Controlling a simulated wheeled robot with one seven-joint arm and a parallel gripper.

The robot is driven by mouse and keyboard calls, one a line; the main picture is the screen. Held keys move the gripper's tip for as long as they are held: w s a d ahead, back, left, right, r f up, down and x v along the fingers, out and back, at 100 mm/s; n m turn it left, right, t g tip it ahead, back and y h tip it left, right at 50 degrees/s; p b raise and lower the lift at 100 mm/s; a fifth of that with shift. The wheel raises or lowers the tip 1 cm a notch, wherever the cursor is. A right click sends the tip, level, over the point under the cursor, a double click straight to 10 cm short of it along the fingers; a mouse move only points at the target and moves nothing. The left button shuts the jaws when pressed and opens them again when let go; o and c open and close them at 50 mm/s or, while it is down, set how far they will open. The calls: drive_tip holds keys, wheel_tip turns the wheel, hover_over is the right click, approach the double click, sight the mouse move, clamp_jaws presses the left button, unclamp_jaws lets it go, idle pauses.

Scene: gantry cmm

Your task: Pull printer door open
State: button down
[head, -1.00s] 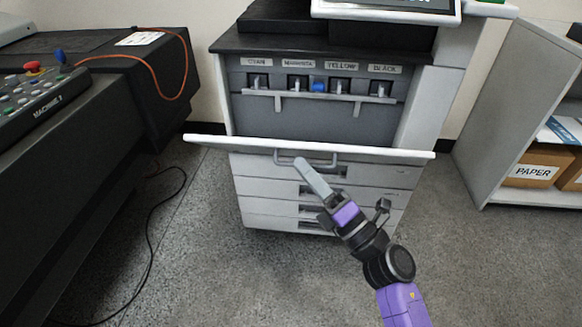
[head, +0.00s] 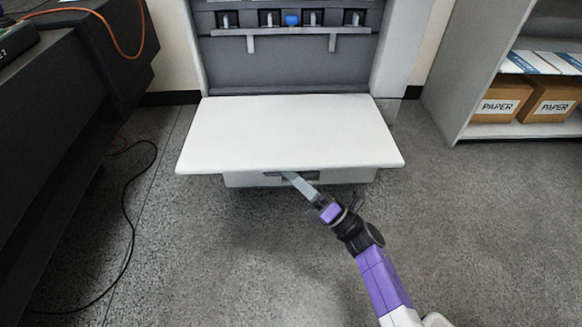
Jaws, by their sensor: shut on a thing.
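The printer door (head: 290,132) is a white panel folded down and out from the printer front, lying close to flat. Behind it the printer's grey interior (head: 290,70) is exposed, with several toner slots and one blue knob. My gripper (head: 290,178) is at the door's front edge, its fingers reaching up under the edge from the lower right. It is shut on the door handle, which is mostly hidden beneath the edge. The drawers below the door are largely covered by it.
A dark machine (head: 75,100) stands at the left, with a black cable (head: 140,215) on the floor beside it. A grey shelf (head: 470,75) with paper boxes (head: 497,100) stands at the right. The floor in front of the printer is clear.

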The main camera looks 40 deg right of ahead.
drive_tip(key=shift+w+d+f+t, duration=0.2)
drive_tip(key=shift+d+f+t, duration=0.1)
drive_tip(key=shift+d, duration=0.25)
drive_tip(key=shift+f, duration=0.1)
drive_tip(key=c, duration=1.5)
unclamp_jaws()
drive_tip(key=shift+n, duration=0.3)
drive_tip(key=shift+s+a, duration=0.1)
drive_tip(key=shift+a, duration=0.2)
drive_tip(key=v, duration=0.8)
drive_tip(key=shift+p, duration=0.35)
drive_tip(key=shift+d, duration=0.15)
